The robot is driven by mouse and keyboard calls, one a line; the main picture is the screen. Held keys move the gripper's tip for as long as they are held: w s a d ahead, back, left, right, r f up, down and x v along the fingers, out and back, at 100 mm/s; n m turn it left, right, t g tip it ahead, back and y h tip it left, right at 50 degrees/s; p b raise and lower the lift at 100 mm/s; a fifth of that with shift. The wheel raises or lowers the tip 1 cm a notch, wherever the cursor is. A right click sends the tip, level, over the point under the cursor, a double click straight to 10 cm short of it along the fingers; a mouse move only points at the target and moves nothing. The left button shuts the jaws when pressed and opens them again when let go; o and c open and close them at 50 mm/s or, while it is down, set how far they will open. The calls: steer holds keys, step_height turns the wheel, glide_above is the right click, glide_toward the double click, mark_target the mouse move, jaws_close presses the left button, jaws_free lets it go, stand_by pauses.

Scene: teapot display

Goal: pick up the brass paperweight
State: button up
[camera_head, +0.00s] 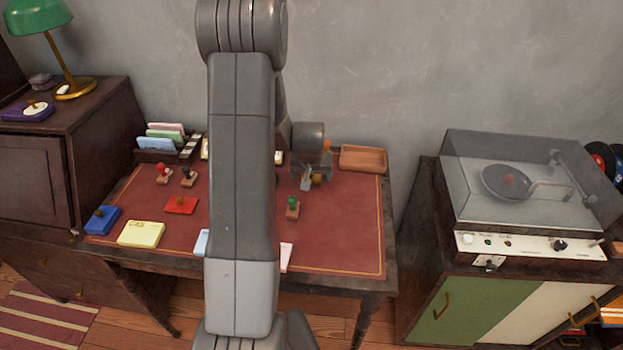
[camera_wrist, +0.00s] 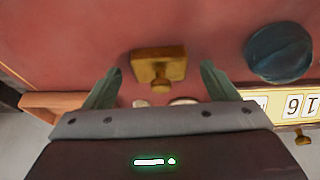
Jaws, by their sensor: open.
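The brass paperweight (camera_wrist: 158,68), a square block with a small knob, sits on the red desk top in the wrist view. My gripper (camera_wrist: 161,69) is open, with one finger on each side of it and a gap on both sides. Whether the fingertips are down at its height is hard to tell. In the head view my gripper (camera_head: 308,181) is at the back right of the desk, with the paperweight (camera_head: 318,181) partly hidden beside the fingers.
A wooden tray (camera_head: 363,158) lies right of my gripper. A green-handled stamp (camera_head: 292,209) stands in front. In the wrist view a dark teal round object (camera_wrist: 279,53) and a yellow number block (camera_wrist: 285,104) are close by. The desk's right front (camera_head: 350,235) is clear.

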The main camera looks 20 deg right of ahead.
steer(key=shift+w+f, duration=0.15)
steer(key=shift+f, duration=0.25)
steer(key=shift+d, duration=0.1)
steer(key=c, duration=1.4)
steer(key=shift+r, duration=0.1)
